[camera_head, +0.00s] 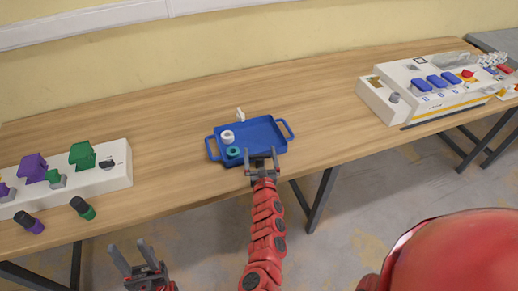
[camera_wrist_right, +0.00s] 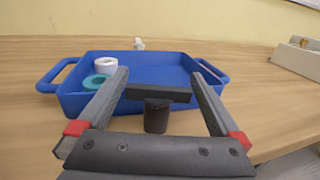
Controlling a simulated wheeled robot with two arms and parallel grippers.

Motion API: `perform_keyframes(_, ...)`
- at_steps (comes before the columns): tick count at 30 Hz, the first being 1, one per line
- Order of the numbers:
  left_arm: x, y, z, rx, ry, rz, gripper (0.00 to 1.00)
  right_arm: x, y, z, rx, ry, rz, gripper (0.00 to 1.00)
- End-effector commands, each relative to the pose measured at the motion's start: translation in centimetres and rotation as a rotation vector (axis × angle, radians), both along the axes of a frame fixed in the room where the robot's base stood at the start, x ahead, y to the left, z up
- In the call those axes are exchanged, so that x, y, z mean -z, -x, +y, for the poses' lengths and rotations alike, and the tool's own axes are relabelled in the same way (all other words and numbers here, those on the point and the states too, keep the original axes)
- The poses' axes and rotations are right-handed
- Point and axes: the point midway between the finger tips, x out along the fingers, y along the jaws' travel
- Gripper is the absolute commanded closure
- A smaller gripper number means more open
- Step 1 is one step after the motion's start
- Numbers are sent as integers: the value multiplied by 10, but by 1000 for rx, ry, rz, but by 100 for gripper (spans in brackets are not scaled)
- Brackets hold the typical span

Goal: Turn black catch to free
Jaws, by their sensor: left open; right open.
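A small dark piece, which looks like the black catch (camera_head: 108,163), sits on the right end of the white socket box (camera_head: 122,172) at the left of the table in the head view. Its exact turn is too small to tell. My left gripper (camera_head: 134,252) is open and empty, low in the view in front of the table, apart from the box. My right gripper (camera_head: 261,156) is open at the front edge of the blue tray (camera_head: 262,133). In the right wrist view a dark bar and stub (camera_wrist_right: 156,115) show between its fingers; I cannot tell whether they are part of the gripper.
The tray holds a white ring (camera_head: 227,136) and a teal ring (camera_head: 233,152). A small white piece (camera_head: 240,114) stands behind it. Purple and green blocks (camera_head: 82,155) sit on the left box. Another white box (camera_head: 425,85) with blue blocks stands far right.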

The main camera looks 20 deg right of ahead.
Motion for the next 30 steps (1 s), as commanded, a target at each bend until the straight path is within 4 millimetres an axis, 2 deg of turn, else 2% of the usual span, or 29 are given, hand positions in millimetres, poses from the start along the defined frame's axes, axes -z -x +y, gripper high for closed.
perform_keyframes(3,7,0,0,0,0,0,50,2,-15,-2,-1,-1,-1,0)
perform_keyframes(6,8,0,0,0,0,0,50,1,-22,-5,1,-2,0,0)
perform_keyframes(16,9,0,0,0,0,0,50,0,-25,-5,0,-1,1,0)
perform_keyframes(17,8,0,0,0,0,0,50,0,-25,-5,0,-1,1,4)
perform_keyframes(27,9,0,0,0,0,0,50,0,-25,-5,0,-2,1,65)
perform_keyframes(30,5,0,0,0,0,0,50,-2,-25,-5,-6,-1,0,66)
